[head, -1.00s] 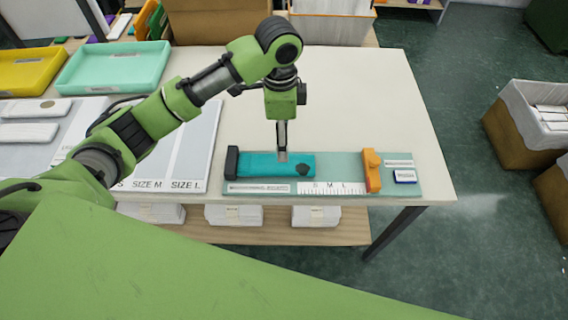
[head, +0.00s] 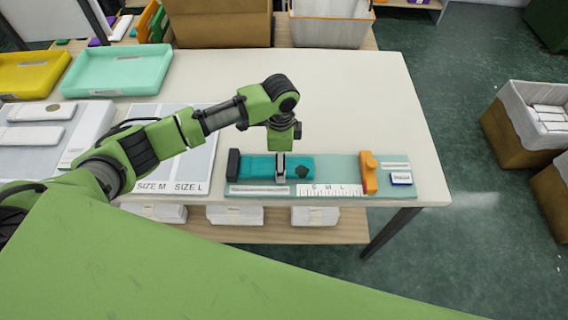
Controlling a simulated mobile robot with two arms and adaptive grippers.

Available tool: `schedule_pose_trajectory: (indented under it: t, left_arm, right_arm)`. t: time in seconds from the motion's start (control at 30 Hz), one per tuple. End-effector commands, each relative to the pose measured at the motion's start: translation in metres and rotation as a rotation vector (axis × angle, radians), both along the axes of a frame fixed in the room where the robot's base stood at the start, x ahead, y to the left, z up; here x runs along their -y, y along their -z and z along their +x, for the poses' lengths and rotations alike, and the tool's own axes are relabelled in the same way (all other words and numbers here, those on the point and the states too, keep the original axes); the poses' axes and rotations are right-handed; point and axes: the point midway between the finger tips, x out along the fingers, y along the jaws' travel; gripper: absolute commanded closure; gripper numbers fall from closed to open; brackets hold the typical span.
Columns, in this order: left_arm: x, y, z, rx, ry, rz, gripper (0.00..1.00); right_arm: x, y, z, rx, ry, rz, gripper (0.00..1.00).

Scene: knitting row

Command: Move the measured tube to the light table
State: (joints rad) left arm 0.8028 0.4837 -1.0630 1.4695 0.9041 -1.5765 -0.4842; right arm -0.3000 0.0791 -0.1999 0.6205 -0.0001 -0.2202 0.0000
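The teal tube (head: 258,168) lies flat on the green measuring board (head: 336,168), with its left end by a black block (head: 234,165) and a dark patch near its right end. An orange slider (head: 369,172) stands apart, to the right of the tube. My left gripper (head: 281,176) points straight down at the middle of the tube, with its fingers at the fabric. I cannot tell whether they are closed on it. My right gripper is not in view. I cannot pick out a light table with certainty.
Grey panels marked SIZE M and SIZE L (head: 186,172) lie left of the board, with white pieces farther left. A mint tray (head: 118,69) and a yellow tray (head: 30,72) stand behind. The table (head: 350,100) behind the board is clear. A lined box (head: 520,120) stands on the floor at right.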

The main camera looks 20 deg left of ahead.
Motion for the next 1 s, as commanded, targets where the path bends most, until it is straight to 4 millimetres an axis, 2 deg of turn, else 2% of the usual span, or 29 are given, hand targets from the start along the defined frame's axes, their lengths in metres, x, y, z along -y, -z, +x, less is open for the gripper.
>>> schedule_pose_trajectory:
  t: [0.2, 0.4, 0.53, 0.87, 1.0]
  left_arm:
    - [-0.001, 0.019, 0.000, 0.001, -0.001, 0.001, 0.32]
    - [0.000, 0.020, 0.000, 0.002, 0.000, 0.001, 0.32]
    - [0.000, 0.020, 0.000, 0.002, 0.000, 0.001, 0.64]
    - [0.000, 0.019, 0.001, 0.002, -0.001, 0.001, 0.64]
    - [0.000, 0.008, 0.002, 0.005, -0.001, -0.002, 0.64]
  right_arm:
    - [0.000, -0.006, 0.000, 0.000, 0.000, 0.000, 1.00]
    - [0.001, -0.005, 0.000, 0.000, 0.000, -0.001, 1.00]
    - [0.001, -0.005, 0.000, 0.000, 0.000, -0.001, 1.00]
    - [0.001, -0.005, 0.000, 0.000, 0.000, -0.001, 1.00]
    - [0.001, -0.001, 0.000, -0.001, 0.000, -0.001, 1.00]
